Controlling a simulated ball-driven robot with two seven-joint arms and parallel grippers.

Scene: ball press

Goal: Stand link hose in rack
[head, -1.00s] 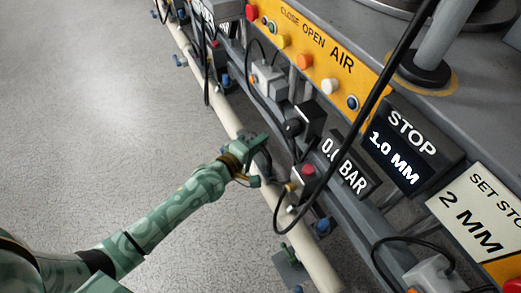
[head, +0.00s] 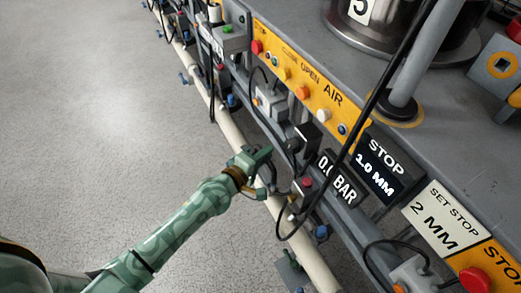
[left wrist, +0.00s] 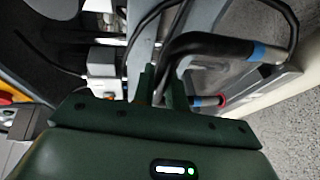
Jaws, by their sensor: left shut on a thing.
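My left gripper (head: 262,172) is shut on the link hose, beside the long pale pipe at the machine's foot. In the left wrist view the black, bent hose (left wrist: 215,44) comes out of the fingers (left wrist: 160,85). It has a blue band near one end, and a second blue-banded end with a red ring shows lower down. In the head view the hose (head: 278,192) shows only as a small dark piece right of the gripper. I cannot make out a rack for certain. My right gripper is out of view.
The pale pipe (head: 230,130) runs along the machine's lower edge. A yellow button panel (head: 315,95), the STOP display (head: 380,170) and the BAR gauge (head: 338,180) stand close to the right. A black cable (head: 360,120) hangs across them. The floor (head: 120,110) at left is clear.

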